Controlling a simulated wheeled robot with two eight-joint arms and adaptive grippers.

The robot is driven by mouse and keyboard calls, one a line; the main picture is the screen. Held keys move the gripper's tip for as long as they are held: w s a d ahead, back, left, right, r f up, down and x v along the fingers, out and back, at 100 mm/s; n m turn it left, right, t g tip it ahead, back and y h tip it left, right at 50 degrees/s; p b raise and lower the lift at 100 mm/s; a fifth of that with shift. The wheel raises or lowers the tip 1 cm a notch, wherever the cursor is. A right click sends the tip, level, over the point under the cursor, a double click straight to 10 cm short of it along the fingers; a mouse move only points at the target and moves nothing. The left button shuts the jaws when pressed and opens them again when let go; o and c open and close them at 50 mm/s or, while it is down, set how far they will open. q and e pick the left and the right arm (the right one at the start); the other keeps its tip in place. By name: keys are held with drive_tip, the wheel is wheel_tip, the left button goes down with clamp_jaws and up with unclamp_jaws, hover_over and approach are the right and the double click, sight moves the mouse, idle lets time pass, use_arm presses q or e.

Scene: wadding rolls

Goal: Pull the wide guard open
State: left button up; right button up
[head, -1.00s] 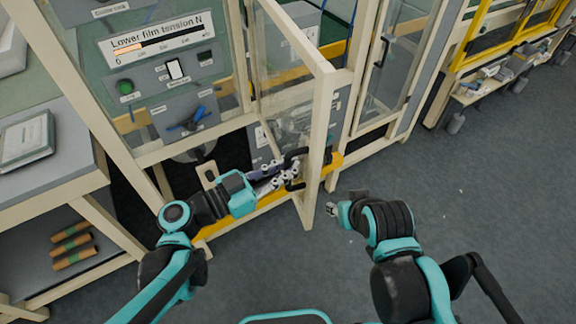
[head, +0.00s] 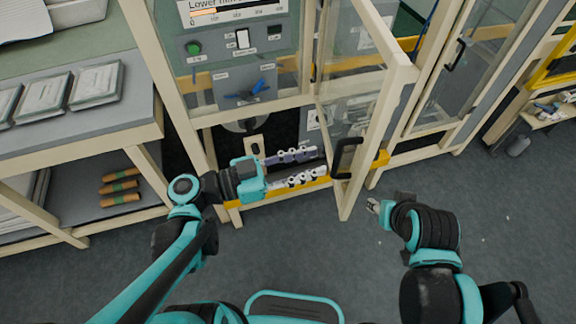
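The wide guard (head: 385,125) is a cream-framed, clear-paned door on the machine. It stands partly open, its free edge swung out towards me. Its black handle (head: 346,157) is on the frame's left face. My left gripper (head: 322,163) points right at the handle. Its two long fingers are spread apart, with nothing seen between them. The fingertips end just left of the handle, and a small gap shows. My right gripper (head: 375,206) is low, right of the door's lower end. It is too small to tell its opening.
A control panel (head: 240,65) with a green button is behind my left gripper. A bench (head: 90,128) stands at left, with rolls (head: 120,186) on its lower shelf. Another glazed door (head: 480,60) is at right.

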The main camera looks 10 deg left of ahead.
use_arm(q)
drive_tip(key=shift+v, duration=2.45)
wheel_tip(320, 180, down, 13)
drive_tip(key=a+n+g+y+b, duration=0.1)
drive_tip(key=n+g+y+b, duration=0.1)
drive_tip(key=n+y, duration=0.55)
drive_tip(key=a+f+n+t+y+b, duration=0.1)
drive_tip(key=a+n+y, duration=0.4)
drive_tip(key=a+y, duration=0.3)
drive_tip(key=a, duration=0.3)
drive_tip(key=shift+w+f+y+b, duration=0.2)
drive_tip(key=shift+f+y+b, duration=0.1)
drive_tip(key=shift+f+y, duration=0.05)
